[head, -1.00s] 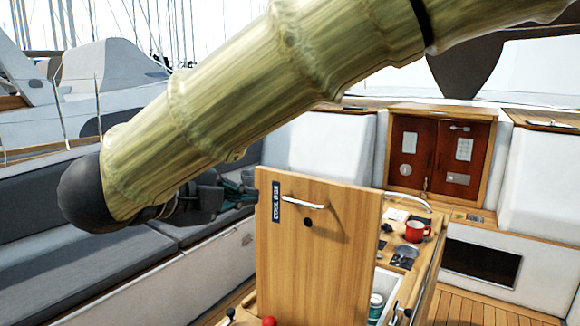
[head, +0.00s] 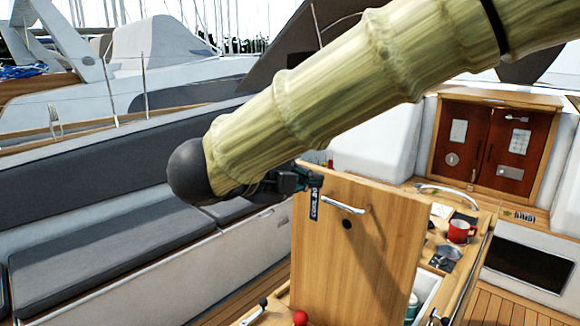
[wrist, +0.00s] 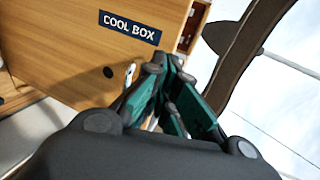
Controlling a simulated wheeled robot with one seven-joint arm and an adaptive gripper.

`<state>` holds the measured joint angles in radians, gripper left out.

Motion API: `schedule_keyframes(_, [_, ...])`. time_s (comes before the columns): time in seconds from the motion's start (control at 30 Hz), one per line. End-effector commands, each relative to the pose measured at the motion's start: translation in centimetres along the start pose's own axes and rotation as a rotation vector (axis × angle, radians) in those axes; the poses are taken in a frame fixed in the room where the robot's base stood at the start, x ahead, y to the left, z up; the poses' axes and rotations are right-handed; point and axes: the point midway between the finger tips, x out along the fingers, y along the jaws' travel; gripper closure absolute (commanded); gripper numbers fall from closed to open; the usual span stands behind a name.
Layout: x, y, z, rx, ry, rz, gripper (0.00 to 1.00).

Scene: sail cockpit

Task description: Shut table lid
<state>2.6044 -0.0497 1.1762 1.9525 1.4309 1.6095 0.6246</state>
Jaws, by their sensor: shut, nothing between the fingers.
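The wooden table lid (head: 350,250) stands upright, open, with a "COOL BOX" label, a white bar handle (head: 343,204) and a dark round hole. In the wrist view the lid (wrist: 75,55) fills the upper left. My gripper (head: 300,178) is at the lid's upper left corner in the head view, partly hidden behind my arm. In the wrist view my gripper (wrist: 172,95) has its green-padded fingers together, empty, close beside the lid's edge. I cannot tell whether it touches the lid. The open box (head: 427,290) shows to the right, behind the lid, with a container inside.
A red mug (head: 461,231) and other small items stand on the table top beyond the lid. A grey cushioned bench (head: 110,255) runs along the left. A wooden cabinet (head: 495,145) is at the back right. A red knob (head: 300,318) sits below the lid.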

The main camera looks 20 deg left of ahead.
Motion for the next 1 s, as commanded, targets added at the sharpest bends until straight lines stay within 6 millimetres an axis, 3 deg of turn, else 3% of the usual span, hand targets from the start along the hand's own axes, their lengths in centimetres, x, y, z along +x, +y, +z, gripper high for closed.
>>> schedule_keyframes(0.3, [3.1,-1.2,0.0,0.001,0.000,0.001,1.00])
schedule_keyframes(0.83, [3.6,-1.2,-0.1,0.001,0.001,0.002,1.00])
schedule_keyframes(1.0, [4.7,-1.6,-0.4,0.004,0.007,0.022,1.00])
